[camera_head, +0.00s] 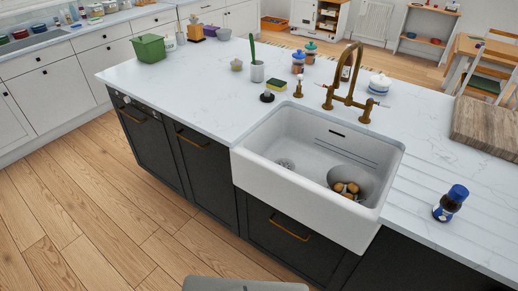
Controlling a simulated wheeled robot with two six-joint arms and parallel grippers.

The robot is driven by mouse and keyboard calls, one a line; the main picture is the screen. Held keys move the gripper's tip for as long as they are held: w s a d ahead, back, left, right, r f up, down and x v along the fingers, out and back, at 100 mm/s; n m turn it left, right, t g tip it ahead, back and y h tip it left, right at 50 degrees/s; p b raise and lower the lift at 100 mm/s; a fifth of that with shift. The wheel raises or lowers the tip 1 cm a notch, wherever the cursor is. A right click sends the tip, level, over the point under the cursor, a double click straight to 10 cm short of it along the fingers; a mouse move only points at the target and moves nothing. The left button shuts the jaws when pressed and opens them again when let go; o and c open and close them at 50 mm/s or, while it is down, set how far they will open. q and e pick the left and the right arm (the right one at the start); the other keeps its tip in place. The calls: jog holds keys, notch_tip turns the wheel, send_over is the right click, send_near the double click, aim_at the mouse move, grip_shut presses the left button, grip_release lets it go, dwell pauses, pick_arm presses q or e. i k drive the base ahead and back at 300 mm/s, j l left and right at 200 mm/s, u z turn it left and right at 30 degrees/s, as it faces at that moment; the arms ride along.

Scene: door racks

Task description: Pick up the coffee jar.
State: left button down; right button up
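Neither of my grippers shows in the head view.
The white sink (290,190) holds a bowl (366,178) with round brown items. A brass tap (352,85) rises behind it. A wooden board (487,128) lies behind the jar. Two small lidded jars (298,63) (310,53) and a green box (149,48) stand farther back.

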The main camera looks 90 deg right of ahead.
aim_at(450, 203)
jog(key=j+z, duration=0.1)
jog(key=z, duration=4.45)
jog(key=j+z, duration=0.3)
jog(key=k+z, duration=0.15)
jog(key=z, duration=0.15)
